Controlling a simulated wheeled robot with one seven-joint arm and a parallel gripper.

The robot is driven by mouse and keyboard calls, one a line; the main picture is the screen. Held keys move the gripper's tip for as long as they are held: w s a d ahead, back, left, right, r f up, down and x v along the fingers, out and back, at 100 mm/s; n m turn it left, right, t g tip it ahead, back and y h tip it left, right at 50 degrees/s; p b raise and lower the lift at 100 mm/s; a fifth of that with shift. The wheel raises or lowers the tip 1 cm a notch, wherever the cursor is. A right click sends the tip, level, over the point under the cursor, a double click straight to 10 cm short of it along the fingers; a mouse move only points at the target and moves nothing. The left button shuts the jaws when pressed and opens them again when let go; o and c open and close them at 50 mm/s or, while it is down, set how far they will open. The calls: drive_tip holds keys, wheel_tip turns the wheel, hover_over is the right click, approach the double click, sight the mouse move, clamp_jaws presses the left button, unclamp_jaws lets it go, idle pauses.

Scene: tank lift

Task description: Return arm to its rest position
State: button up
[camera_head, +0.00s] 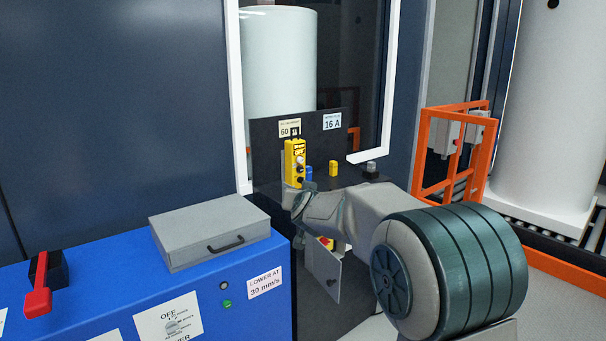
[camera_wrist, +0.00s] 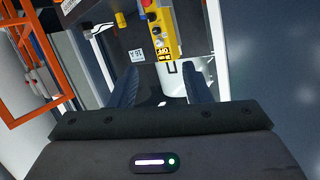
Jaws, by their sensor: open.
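My arm (camera_head: 375,212) reaches out from the lower right of the head view toward a dark panel. Its far end is beside the lower part of a yellow control pendant (camera_head: 294,163), which stands upright against that panel. In the wrist view, my gripper (camera_wrist: 163,78) has its two dark fingers wide apart with nothing held between them. The pendant (camera_wrist: 160,32) shows upside down beyond the fingertips, apart from them as far as I can tell. In the head view the fingers are hard to make out.
A blue cabinet (camera_head: 210,312) with a grey case (camera_head: 212,232) and a red lever (camera_head: 38,290) fills the lower left. A small hinged door (camera_head: 325,268) hangs open below my arm. An orange rail (camera_head: 416,150) and a white tank (camera_head: 545,110) stand at the right.

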drive_tip(key=s+d+f+g+p, duration=0.1)
drive_tip(key=s+d+g+p, duration=0.2)
drive_tip(key=s, duration=1.1)
drive_tip(key=s+d+f+g+h+p, duration=0.1)
drive_tip(key=s+d+g+p, duration=0.2)
drive_tip(key=s, duration=1.1)
drive_tip(key=s+d+f+g+p, duration=0.2)
drive_tip(key=s+d+g, duration=0.4)
drive_tip(key=s, duration=0.8)
drive_tip(key=d+p, duration=0.1)
drive_tip(key=d, duration=0.2)
drive_tip(key=shift+s+n, duration=0.35)
drive_tip(key=shift+n, duration=0.05)
drive_tip(key=shift+a+r, duration=0.1)
drive_tip(key=shift+c, duration=0.3)
